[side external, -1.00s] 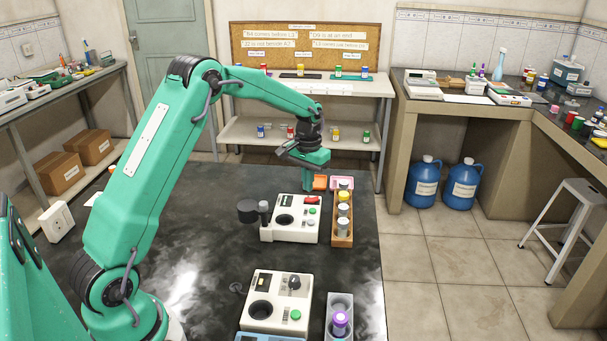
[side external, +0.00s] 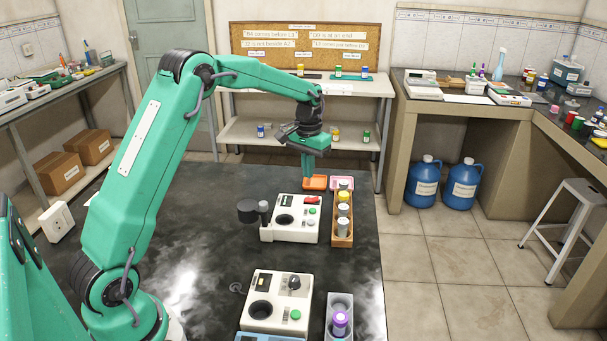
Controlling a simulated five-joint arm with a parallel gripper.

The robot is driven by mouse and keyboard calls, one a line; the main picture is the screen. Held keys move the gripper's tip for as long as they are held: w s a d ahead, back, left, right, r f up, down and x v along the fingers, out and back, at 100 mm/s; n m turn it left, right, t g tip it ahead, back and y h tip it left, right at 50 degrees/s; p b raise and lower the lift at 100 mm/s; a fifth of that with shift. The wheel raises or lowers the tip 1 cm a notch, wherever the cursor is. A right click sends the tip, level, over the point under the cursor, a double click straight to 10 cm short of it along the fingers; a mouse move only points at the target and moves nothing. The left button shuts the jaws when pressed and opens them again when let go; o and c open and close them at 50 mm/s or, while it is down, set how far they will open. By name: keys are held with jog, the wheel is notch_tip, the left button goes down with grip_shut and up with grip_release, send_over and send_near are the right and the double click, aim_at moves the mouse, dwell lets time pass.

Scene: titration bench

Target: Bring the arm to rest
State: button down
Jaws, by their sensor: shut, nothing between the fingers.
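My gripper (side external: 308,172) is shut and empty. It points down above the far part of the dark bench, with its fingertips close to an orange tray (side external: 316,183). I cannot tell whether the fingertips touch the tray. My arm is bent, with its upper link raised and its forearm reaching out to the right over the bench.
A white device (side external: 291,234) and a wooden rack (side external: 343,238) with several vials stand just nearer than the gripper. A pink tray (side external: 342,183) is beside the orange one. Another white device (side external: 276,302) and a grey rack (side external: 340,304) with a purple-capped vial are at the front.

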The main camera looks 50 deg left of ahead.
jog(key=s+d+r+m+t, duration=0.1)
jog(key=s+d+r, duration=0.3)
jog(key=s+r, duration=0.2)
jog(key=s+d+r+t, duration=0.2)
jog(key=s+d+r, duration=0.3)
jog(key=s+r, duration=0.2)
jog(key=s+d+m+t, duration=0.1)
jog(key=s+d, duration=0.1)
jog(key=s, duration=0.6)
jog(key=s+d+f+m+t, duration=0.1)
jog(key=s+d, duration=0.2)
jog(key=s, duration=0.6)
jog(key=shift+t, duration=0.3)
